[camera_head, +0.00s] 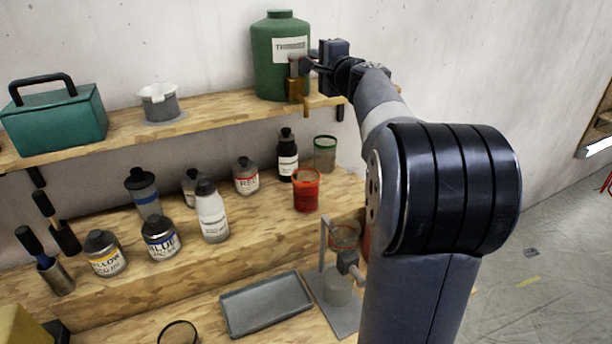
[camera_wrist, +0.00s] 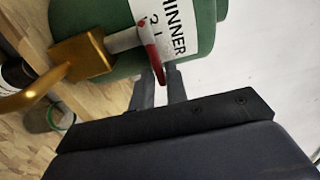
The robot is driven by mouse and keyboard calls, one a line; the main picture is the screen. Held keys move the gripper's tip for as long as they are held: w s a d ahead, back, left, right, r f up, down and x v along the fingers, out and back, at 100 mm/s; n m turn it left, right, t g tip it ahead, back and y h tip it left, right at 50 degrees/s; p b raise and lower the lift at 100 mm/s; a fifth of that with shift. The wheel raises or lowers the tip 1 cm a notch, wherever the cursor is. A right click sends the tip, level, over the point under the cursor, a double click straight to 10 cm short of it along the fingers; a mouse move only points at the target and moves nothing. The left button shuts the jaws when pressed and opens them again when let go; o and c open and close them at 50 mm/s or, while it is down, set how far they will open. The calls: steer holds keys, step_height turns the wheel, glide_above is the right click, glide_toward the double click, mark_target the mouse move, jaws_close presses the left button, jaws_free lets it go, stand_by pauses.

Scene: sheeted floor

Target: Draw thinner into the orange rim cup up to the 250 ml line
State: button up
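The green thinner container (camera_head: 280,60) stands on the upper shelf, its label partly readable. In the wrist view the container (camera_wrist: 205,20) has a tap with a brass-coloured body (camera_wrist: 85,58) and a red lever (camera_wrist: 151,62). My gripper (camera_wrist: 160,82) is at this lever, with the lever's end between the two fingertips. The fingers are a little apart; whether they press on the lever is unclear. No liquid stream is visible.
A green-rimmed cup (camera_head: 325,153) and several paint bottles share the middle shelf. A stand (camera_head: 338,285) with a red-rimmed vessel and a grey tray (camera_head: 265,303) are below. A teal box (camera_head: 55,120) and a white-topped cup (camera_head: 160,102) are on the upper shelf.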

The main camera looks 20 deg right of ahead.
jaws_close()
steer(key=shift+w+d+n+y, duration=0.1)
steer(key=shift+w+n+y, duration=0.2)
steer(key=shift+n+y, duration=0.6)
steer(key=shift+y, duration=0.4)
steer(key=shift+w+n+g+y, duration=0.25)
steer(key=shift+n+y, duration=0.25)
steer(key=shift+y, duration=0.4)
steer(key=shift+d+r+y, duration=0.1)
steer(key=shift+y, duration=0.2)
